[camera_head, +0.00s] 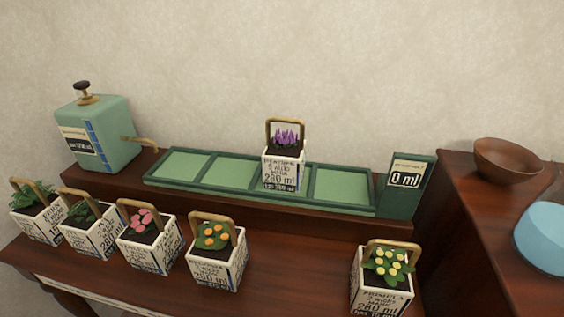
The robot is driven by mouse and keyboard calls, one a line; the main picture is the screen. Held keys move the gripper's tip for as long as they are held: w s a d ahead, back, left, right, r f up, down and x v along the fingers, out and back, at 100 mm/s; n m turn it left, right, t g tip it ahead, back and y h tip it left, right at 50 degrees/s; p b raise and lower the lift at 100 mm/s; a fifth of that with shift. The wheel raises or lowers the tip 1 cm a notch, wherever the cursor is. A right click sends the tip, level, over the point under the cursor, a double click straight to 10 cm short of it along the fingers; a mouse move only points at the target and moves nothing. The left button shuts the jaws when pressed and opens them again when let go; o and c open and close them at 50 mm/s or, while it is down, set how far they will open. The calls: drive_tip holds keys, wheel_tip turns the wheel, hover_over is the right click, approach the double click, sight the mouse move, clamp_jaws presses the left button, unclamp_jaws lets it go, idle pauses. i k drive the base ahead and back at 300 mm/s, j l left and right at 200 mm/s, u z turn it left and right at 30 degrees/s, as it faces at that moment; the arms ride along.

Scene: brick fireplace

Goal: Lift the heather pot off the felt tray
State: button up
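The heather pot (284,170) is a white square pot with printed lettering, dark soil, purple flower spikes and an upright tan loop handle. It stands upright on the felt tray (374,205), in the third of its green sections from the left. The tray is a long, dark green frame with light green felt panels, on a raised wooden shelf. The other felt panels are bare. The lower part of the third panel is hidden behind the pot. My gripper is not in view.
Several similar handled pots stand on the lower wooden shelf, including an orange-flowered one (217,252) and a yellow-flowered one (383,278). A green dispenser (106,143) stands at left. A display (405,180) reads 0 ml. A brown bowl (507,163) and blue vessel (543,238) stand at right.

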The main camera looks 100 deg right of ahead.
sight(283, 160)
drive_tip(key=z, duration=0.6)
drive_tip(key=i+l+z, duration=0.15)
drive_tip(key=z, duration=0.25)
drive_tip(key=i+z, duration=0.15)
drive_tip(key=z, duration=0.25)
drive_tip(key=i+l+z, duration=0.1)
drive_tip(key=z, duration=0.3)
